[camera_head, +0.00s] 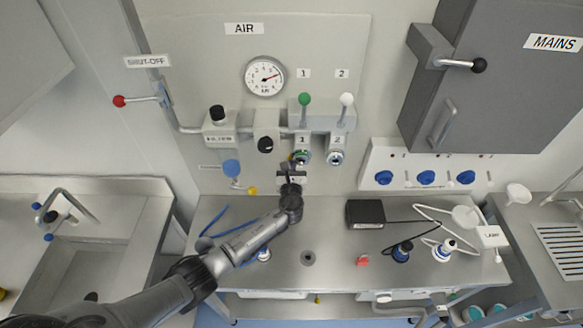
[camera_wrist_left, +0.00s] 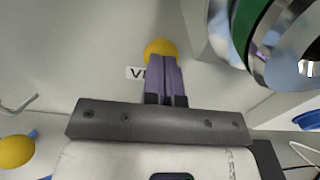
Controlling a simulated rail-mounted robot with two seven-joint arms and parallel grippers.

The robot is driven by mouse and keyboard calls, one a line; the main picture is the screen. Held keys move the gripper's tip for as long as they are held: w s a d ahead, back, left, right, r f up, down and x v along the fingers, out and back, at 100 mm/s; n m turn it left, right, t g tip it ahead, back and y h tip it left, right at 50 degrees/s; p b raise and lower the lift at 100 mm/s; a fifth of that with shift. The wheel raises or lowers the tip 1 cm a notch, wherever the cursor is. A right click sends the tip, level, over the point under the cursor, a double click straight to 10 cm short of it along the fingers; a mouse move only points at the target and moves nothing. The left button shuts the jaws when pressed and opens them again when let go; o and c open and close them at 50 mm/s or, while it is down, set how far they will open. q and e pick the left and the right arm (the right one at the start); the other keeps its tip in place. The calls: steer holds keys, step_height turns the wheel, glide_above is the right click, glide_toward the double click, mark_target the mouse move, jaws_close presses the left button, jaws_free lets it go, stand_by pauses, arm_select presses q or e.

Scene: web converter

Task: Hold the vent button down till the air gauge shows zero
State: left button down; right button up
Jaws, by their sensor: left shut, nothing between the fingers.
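The round air gauge (camera_head: 265,76) is on the wall panel under the AIR sign. The yellow vent button (camera_wrist_left: 160,46) shows in the left wrist view, beside a label partly hidden by my fingers. My left gripper (camera_head: 292,163) is shut and empty. In the left wrist view its purple fingertips overlap the button's lower part; I cannot tell whether they press it. In the head view the gripper mostly hides the button. My right gripper is not in view.
A green-ringed coupling (camera_head: 302,157) sits just right of my fingertips. A green-knobbed lever (camera_head: 305,99) and a white-knobbed one (camera_head: 346,100) stand above. The steel bench (camera_head: 330,215) below has free room.

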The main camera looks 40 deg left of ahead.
arm_select(q)
steer(key=shift+w+a, duration=0.5)
steer(key=shift+f, duration=0.1)
stand_by(4.0)
